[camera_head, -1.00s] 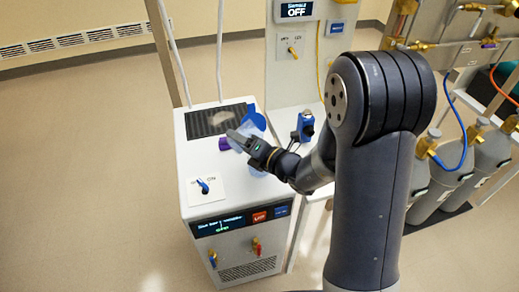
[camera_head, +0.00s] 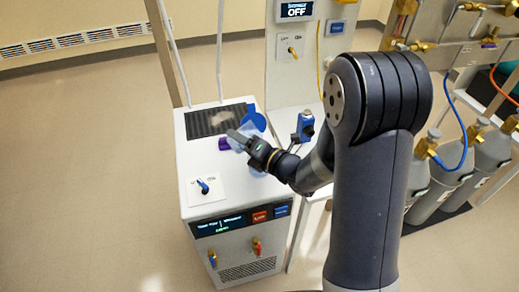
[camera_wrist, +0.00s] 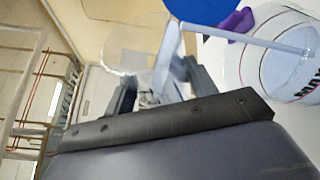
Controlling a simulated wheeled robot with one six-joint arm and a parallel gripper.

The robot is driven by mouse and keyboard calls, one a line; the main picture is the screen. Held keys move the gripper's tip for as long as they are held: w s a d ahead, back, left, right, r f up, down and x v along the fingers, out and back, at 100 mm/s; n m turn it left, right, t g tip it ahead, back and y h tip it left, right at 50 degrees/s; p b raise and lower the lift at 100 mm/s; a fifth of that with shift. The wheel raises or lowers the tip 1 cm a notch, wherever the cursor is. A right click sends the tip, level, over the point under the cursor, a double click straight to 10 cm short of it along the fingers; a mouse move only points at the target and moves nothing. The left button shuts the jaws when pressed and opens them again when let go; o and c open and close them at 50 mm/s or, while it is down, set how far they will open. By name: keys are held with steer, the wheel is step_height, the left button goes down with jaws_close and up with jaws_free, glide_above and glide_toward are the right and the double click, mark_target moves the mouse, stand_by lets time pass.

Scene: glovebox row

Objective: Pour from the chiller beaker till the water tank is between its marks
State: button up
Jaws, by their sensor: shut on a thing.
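The chiller (camera_head: 190,160) is a white box with a display and a dark top grille. My gripper (camera_head: 237,137) is over its top, shut on a clear beaker (camera_head: 249,131), which is hard to make out. In the wrist view, the clear beaker (camera_wrist: 132,36) is tilted in the dark fingers. A pale blue streak, which looks like poured water (camera_wrist: 240,36), runs from near it to the water tank opening (camera_wrist: 227,62). The round tank shows a red ring and black lettering, partly cut off. The exact water level cannot be told.
A blue round lid (camera_head: 256,118) stands open by the tank, beside a purple piece (camera_head: 224,144). A blue-handled switch (camera_head: 203,187) is on the chiller's top front. Gas cylinders (camera_head: 452,170) stand at right. The floor at left is clear.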

steer(key=shift+r+m+t+y+p, duration=0.35)
steer(key=shift+r+m, duration=0.2)
steer(key=shift+m, duration=0.35)
stand_by(2.9)
